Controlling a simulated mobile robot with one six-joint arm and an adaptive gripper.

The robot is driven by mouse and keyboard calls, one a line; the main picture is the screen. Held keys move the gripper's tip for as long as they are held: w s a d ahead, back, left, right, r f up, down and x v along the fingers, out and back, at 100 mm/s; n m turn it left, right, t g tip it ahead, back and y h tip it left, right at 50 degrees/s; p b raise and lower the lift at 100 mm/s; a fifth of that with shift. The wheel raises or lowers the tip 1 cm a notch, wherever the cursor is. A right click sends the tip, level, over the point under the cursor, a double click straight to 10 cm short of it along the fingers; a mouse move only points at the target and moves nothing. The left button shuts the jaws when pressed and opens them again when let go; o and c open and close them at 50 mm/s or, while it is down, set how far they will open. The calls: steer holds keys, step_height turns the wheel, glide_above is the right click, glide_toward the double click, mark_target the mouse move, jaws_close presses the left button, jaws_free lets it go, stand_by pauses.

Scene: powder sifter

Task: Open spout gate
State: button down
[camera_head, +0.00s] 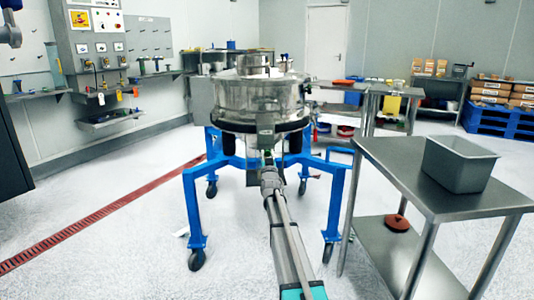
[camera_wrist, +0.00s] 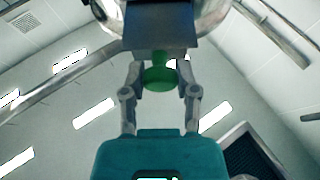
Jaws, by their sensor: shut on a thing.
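The steel sifter (camera_head: 250,95) stands on a blue wheeled frame in the middle of the head view. Its spout (camera_head: 265,130) faces me at the front of the drum; it also shows as a dark box-like shape at the top of the wrist view (camera_wrist: 160,30). A green knob (camera_wrist: 160,78) sits under the spout. My gripper (camera_wrist: 161,72) has its two fingers on either side of this knob and is shut on it. In the head view my gripper (camera_head: 267,160) is just below the spout, and the knob is hidden there.
A steel table (camera_head: 400,165) with a grey bin (camera_head: 460,163) stands close on the right. A red-brown round item (camera_head: 397,223) lies on its lower shelf. The blue frame (camera_head: 195,215) has legs on both sides of my arm. Open floor lies to the left.

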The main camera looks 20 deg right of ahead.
steer(key=shift+s+a, duration=0.15)
steer(key=shift+s, duration=0.15)
steer(key=shift+w, duration=0.1)
steer(key=shift+c, duration=1.8)
jaws_free()
